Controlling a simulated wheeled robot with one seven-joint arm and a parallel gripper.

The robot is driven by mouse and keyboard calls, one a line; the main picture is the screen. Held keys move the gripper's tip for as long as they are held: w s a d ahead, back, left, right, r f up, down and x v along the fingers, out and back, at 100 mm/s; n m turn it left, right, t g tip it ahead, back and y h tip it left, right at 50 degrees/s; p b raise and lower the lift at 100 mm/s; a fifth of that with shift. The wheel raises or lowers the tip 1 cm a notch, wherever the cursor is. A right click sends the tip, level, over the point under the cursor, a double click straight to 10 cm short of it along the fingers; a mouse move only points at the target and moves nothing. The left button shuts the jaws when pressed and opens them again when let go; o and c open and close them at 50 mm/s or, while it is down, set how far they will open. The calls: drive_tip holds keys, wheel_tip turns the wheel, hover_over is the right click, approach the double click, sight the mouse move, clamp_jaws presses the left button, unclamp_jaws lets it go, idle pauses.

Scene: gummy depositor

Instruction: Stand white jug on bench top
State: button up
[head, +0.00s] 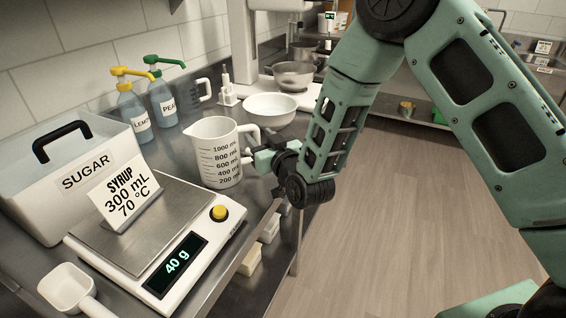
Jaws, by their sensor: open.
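The white jug (212,152) with black mL markings stands upright on the steel bench top (180,150), behind the scale. Its handle (248,130) is on its right side, toward my gripper. My gripper (248,157) is open, just right of the jug, at the height of the handle's lower part. The fingertips are small in the picture and partly merge with the handle, so I cannot tell whether they touch it. The jug's base appears to rest on the bench.
A scale (165,235) reading 40 g bears a syrup card (124,195). A sugar bin (75,165), pump bottles (133,112), a white bowl (270,108) and a scoop (68,287) stand around. The bench edge runs below my gripper; the floor (400,220) to the right is clear.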

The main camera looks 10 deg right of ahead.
drive_tip(key=b+v, duration=0.1)
drive_tip(key=v, duration=1.2)
drive_tip(key=shift+w, duration=0.1)
